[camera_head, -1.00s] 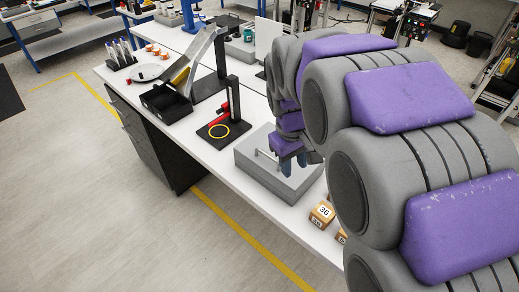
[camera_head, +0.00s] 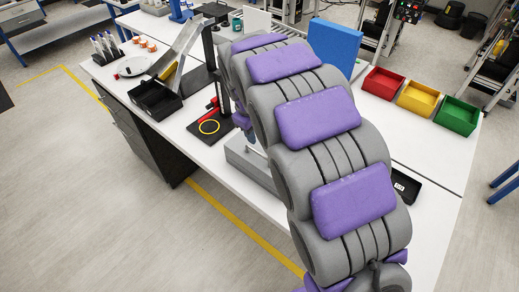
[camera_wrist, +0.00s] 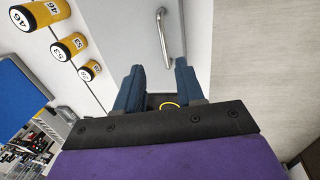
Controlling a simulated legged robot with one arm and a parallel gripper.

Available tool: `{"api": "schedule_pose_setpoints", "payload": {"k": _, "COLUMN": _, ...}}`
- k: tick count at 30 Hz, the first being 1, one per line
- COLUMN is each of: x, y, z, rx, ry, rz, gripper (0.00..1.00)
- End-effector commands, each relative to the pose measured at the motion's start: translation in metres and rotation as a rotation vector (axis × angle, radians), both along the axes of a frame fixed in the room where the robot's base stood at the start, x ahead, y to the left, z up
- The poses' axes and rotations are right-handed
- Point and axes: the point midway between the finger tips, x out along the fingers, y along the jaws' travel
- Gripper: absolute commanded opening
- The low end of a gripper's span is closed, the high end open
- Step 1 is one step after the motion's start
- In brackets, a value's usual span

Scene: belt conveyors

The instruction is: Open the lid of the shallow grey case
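The shallow grey case (camera_head: 243,160) lies on the white workbench, largely hidden behind my arm in the head view. In the wrist view its pale grey top (camera_wrist: 125,30) carries a metal bar handle (camera_wrist: 163,35). The lid looks flat and shut. My gripper (camera_wrist: 158,75) shows two blue fingers spread apart with nothing between them. It is over the case, and the handle shows beyond the fingertips. The fingers look clear of the handle, but the exact distance cannot be told. In the head view my arm hides most of the gripper.
Yellow numbered pieces (camera_wrist: 70,46) stand beside the case. A blue panel (camera_head: 328,45) and red (camera_head: 377,92), yellow (camera_head: 411,105) and green (camera_head: 455,124) bins stand behind and right.

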Motion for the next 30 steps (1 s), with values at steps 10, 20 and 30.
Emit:
{"api": "schedule_pose_setpoints", "payload": {"k": 10, "x": 0.009, "y": -0.006, "z": -0.069, "rx": -0.003, "ry": 0.005, "rz": -0.001, "gripper": 0.38}}
{"api": "schedule_pose_setpoints", "payload": {"k": 20, "x": 0.014, "y": -0.013, "z": -0.095, "rx": 0.003, "ry": -0.001, "rz": 0.000, "gripper": 0.38}}
{"api": "schedule_pose_setpoints", "payload": {"k": 30, "x": 0.014, "y": -0.009, "z": -0.097, "rx": -0.001, "ry": -0.002, "rz": 0.000, "gripper": 0.33}}
